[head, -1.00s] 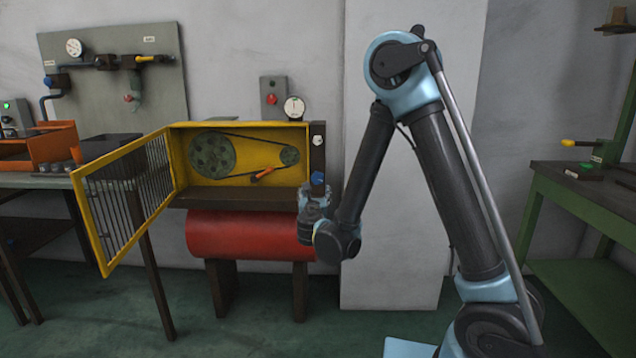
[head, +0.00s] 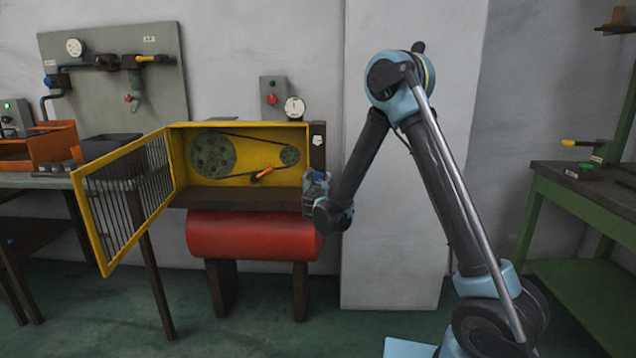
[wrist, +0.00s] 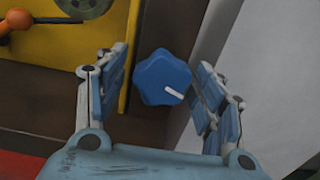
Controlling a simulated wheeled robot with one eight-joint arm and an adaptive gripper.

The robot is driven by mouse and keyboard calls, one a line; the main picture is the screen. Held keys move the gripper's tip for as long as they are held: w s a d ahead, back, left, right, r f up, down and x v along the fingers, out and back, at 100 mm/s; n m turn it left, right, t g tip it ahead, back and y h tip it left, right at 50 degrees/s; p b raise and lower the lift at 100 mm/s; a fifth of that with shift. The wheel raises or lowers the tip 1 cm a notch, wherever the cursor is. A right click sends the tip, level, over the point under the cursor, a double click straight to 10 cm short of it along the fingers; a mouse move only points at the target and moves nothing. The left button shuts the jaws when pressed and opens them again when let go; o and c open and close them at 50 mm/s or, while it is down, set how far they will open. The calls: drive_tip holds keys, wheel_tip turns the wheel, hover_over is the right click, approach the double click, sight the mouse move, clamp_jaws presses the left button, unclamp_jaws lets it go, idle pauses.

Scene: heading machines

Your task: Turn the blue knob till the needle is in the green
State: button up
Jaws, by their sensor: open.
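The blue knob (wrist: 161,77) is a lobed knob with a white pointer line aimed to the lower right. In the wrist view it sits between the open fingers of my gripper (wrist: 155,72), with a small gap on both sides. In the head view my gripper (head: 316,190) is at the dark post right of the yellow cabinet and mostly hides the knob. A round white gauge (head: 294,107) stands above the cabinet's right end. Its needle and green zone are too small to read.
The yellow cabinet (head: 240,198) holds pulleys, a belt and an orange handle (head: 264,173). Its barred door (head: 98,240) hangs open to the left. A red tank (head: 250,236) lies below. A pale wall column (head: 405,290) stands to the right.

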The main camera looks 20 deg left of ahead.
drive_tip(key=shift+w, duration=0.1)
drive_tip(key=shift+c, duration=0.6)
drive_tip(key=c, duration=0.9)
drive_tip(key=shift+c, duration=0.2)
drive_tip(key=m, duration=0.5)
drive_tip(key=shift+m, duration=0.3)
drive_tip(key=o, duration=1.1)
drive_tip(key=shift+c, duration=0.2)
